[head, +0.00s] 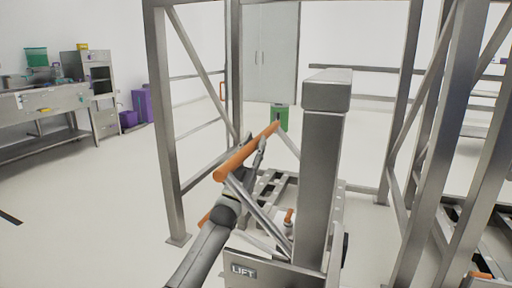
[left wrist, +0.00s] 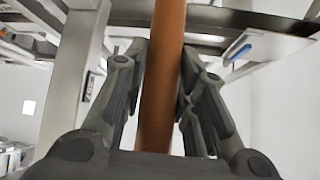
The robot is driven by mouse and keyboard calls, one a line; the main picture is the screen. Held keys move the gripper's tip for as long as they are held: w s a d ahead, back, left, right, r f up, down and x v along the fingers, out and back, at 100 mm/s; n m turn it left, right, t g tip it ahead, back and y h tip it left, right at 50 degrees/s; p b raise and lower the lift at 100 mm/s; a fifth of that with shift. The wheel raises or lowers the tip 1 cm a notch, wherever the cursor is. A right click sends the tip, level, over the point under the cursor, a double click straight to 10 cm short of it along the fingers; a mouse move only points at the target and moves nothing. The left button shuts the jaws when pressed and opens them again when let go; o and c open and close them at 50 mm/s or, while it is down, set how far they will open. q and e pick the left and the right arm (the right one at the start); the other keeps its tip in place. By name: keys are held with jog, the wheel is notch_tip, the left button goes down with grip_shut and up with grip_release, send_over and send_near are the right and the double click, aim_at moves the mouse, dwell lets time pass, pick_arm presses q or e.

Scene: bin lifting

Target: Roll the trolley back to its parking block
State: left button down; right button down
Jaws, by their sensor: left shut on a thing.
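The trolley is a grey lift unit with a thick column (head: 322,180), a base box marked LIFT (head: 270,275) and an orange handle bar (head: 262,143). My left gripper (head: 242,160) is shut on the orange handle bar. In the left wrist view the bar (left wrist: 163,100) runs between the two dark fingers of the gripper (left wrist: 163,55). The column and my arm hide part of the trolley's base. I cannot pick out a parking block with certainty. My right gripper is not in view.
A grey metal frame with posts (head: 165,120) and (head: 452,130) stands around the trolley. A green bin (head: 280,117) stands beyond, before a tall cabinet (head: 272,60). A workbench (head: 45,100) and purple bins (head: 142,105) are at left. Floor at left is clear.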

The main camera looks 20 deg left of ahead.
pick_arm(q)
jog(key=shift+d+f+m+h, duration=0.15)
jog(key=shift+d+h, duration=0.1)
jog(key=shift+d, duration=0.4)
jog(key=shift+d+f+m+h, duration=0.15)
jog(key=shift+d+h, duration=0.1)
jog(key=shift+d, duration=0.35)
jog(key=c, duration=1.4)
grip_release()
jog(key=shift+d+r, duration=0.1)
jog(key=shift+d, duration=0.15)
jog(key=shift+o, duration=1.2)
jog(key=shift+w+d+r, duration=0.15)
jog(key=shift+d, duration=0.4)
jog(key=v, duration=1.2)
jog(key=shift+a, duration=0.2)
